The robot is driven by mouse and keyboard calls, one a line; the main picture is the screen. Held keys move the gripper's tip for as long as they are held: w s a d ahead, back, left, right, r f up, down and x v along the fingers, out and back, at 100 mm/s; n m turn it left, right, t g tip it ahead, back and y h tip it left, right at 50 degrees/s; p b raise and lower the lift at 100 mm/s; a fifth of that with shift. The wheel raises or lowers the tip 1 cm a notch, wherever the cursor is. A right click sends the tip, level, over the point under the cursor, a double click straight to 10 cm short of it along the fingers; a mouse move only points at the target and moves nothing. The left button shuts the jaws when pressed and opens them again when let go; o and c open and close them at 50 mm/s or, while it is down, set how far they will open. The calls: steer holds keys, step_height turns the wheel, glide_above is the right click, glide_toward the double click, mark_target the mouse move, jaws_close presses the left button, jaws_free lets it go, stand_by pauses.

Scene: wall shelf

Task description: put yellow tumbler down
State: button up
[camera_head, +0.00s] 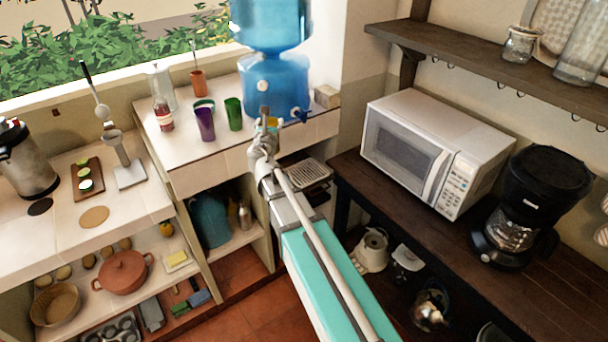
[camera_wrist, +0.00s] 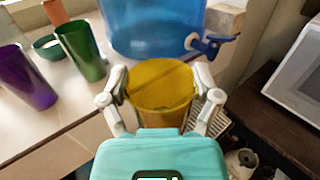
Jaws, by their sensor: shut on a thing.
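The yellow tumbler (camera_wrist: 161,87) is held between the two fingers of my gripper (camera_wrist: 160,103) in the wrist view. The gripper is shut on its sides. In the head view my gripper (camera_head: 264,142) is in front of the blue water dispenser, and only a small part of the yellow tumbler (camera_head: 272,122) shows behind it. The tumbler appears near the front edge of the tiled counter (camera_head: 225,152). I cannot tell whether its base touches anything.
A purple tumbler (camera_head: 205,123) and a green tumbler (camera_head: 233,113) stand on the counter to the left. The blue water dispenser (camera_head: 275,85), with its tap (camera_head: 300,115), is close behind. A white microwave (camera_head: 435,150) stands at right. Some counter front is clear.

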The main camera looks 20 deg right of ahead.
steer(key=s+d+f+h+b, duration=0.1)
steer(key=d+f+b, duration=0.1)
steer(key=d, duration=0.4)
steer(key=s+d+f+m+g+h+b, duration=0.1)
steer(key=d+f+b, duration=0.2)
steer(key=d, duration=0.3)
steer(key=shift+s+d+f+m, duration=0.3)
steer(key=shift+s+f, duration=0.1)
steer(key=shift+f, duration=0.15)
steer(key=w+d+f+b, duration=0.2)
steer(key=w+f+b, duration=0.7)
steer(key=w, duration=0.4)
steer(key=shift+d, duration=0.2)
steer(key=shift+f, duration=0.1)
steer(key=shift+w+f+b, duration=0.2)
steer(key=shift+f+b, duration=0.8)
steer(key=shift+b, duration=0.05)
steer(key=shift+w+f+b, duration=0.2)
steer(key=shift+f+b, duration=0.75)
steer(key=shift+b, duration=0.1)
